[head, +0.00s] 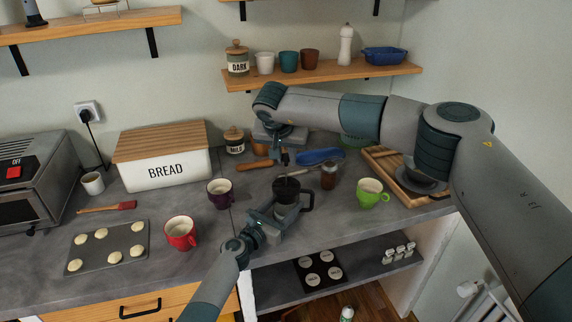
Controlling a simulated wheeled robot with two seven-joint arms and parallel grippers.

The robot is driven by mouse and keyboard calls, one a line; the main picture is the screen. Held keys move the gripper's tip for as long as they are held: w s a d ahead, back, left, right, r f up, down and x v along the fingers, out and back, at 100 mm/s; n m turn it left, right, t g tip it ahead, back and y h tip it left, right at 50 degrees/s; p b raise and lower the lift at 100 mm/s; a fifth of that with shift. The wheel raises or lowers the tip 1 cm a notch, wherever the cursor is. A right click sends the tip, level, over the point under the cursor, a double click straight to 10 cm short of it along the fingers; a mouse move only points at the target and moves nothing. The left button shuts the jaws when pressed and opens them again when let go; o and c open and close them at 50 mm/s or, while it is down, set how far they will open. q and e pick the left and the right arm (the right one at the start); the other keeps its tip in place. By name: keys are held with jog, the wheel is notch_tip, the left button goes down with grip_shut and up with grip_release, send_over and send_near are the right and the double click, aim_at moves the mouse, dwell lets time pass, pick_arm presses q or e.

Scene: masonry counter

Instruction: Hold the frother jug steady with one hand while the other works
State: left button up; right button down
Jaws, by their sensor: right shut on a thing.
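The frother jug (286,209) stands on the grey counter near its front edge. It is a small clear jug with a dark lid and a black handle on its right. My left gripper (279,218) reaches in from below, with its fingers low around the jug's front and sides. I cannot tell whether they press on it. My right gripper (285,160) points down above the jug's lid. It is shut on the frother's plunger (284,173), a thin dark part over the lid that is mostly hidden by the fingers.
A green mug (371,193) and a brown jar (328,176) stand to the right; a purple mug (220,193) and a red mug (181,233) to the left. A wooden tray (382,160) lies at right. A lower shelf (275,284) runs below the front edge.

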aim_at(287, 186)
notch_tip(287, 186, down, 7)
jog(key=shift+d+f, duration=0.1)
jog(key=shift+f, duration=0.1)
dwell(0.5)
notch_tip(287, 186, up, 7)
jog(key=shift+r, duration=0.2)
dwell(0.4)
jog(key=shift+f, duration=3.7)
